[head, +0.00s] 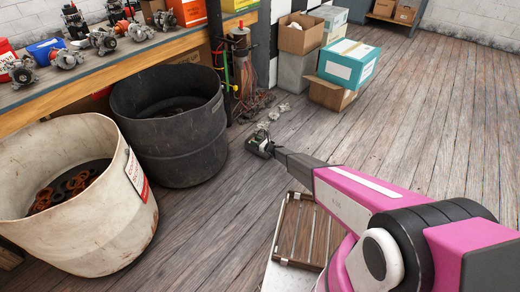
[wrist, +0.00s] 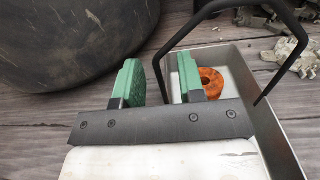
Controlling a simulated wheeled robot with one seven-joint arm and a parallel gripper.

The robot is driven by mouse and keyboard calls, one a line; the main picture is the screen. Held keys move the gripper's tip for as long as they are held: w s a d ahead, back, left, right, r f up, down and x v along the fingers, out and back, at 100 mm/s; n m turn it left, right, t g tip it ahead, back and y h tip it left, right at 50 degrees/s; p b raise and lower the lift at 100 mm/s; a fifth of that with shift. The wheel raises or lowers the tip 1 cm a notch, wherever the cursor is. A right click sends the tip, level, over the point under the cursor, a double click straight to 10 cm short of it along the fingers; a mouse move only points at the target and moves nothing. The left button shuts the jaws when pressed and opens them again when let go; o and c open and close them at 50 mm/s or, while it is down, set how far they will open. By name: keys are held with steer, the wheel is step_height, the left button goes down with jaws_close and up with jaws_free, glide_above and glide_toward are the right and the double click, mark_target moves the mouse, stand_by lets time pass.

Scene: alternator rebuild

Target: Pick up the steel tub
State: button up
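The steel tub (wrist: 278,142) is a shallow grey metal tray with a raised black bar handle (wrist: 207,10). It stands on the floor at the right of the wrist view, partly hidden by my gripper. An orange ring-shaped part (wrist: 211,83) lies inside it. My gripper (wrist: 161,84) has two green fingers set apart. One leg of the handle shows in the gap between them, and I cannot tell whether either finger touches it. In the head view my gripper (head: 260,146) is low over the floor; the tub cannot be made out there.
A black bin (head: 185,145) and a cream bin (head: 95,235) stand to the left. Metal parts (wrist: 290,45) lie on the floor beyond the tub. A slatted wooden piece (head: 305,232) is below my arm. The floor to the right is clear.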

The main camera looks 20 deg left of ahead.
steer(key=shift+w+a, duration=0.1)
steer(key=shift+a, duration=0.1)
steer(key=shift+c, duration=0.3)
jaws_close()
steer(key=shift+r, duration=0.15)
